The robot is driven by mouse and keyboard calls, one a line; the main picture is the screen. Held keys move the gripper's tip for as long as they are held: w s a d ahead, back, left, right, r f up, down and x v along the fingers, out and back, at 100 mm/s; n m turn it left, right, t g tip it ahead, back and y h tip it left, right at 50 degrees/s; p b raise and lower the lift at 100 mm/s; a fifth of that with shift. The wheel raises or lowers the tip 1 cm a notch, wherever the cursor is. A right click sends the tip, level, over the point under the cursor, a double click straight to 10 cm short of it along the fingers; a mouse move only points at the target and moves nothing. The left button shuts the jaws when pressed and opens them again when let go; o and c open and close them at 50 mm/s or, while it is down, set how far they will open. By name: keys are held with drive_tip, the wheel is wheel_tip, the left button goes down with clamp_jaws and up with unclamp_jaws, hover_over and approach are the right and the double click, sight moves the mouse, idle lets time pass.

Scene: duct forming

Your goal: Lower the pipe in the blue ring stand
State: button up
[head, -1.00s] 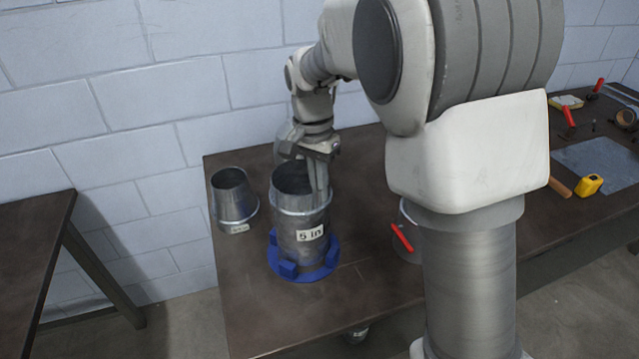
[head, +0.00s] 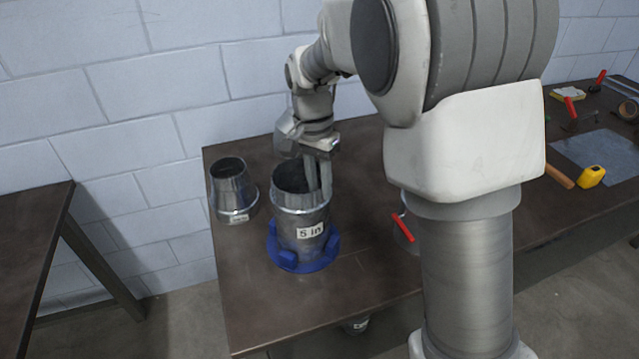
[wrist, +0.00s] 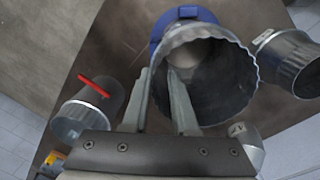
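A galvanized metal pipe (head: 290,220) labelled "5 in" stands upright in the blue ring stand (head: 303,258) on the workbench. The stand surrounds the pipe's lower end; the pipe's bottom edge is hidden inside it. My gripper (head: 320,195) points down at the pipe's right rim, one finger inside the pipe and one outside. In the wrist view, my gripper (wrist: 160,75) straddles the wall of the pipe (wrist: 228,90), with a gap between the fingers, so it looks open. Part of the blue stand (wrist: 185,18) shows beyond the pipe.
A tapered metal duct piece (head: 233,192) stands left of the pipe. A metal can with a red handle (head: 403,228) is to the right, partly behind my arm. A yellow tape measure (head: 591,176) and other tools lie farther right. The bench front is clear.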

drive_tip(key=shift+o, duration=0.4)
wheel_tip(320, 180, up, 17)
drive_tip(key=a+p, duration=0.1)
drive_tip(key=p, duration=0.1)
drive_tip(key=shift+w+r, duration=0.15)
drive_tip(key=shift+w, duration=0.3)
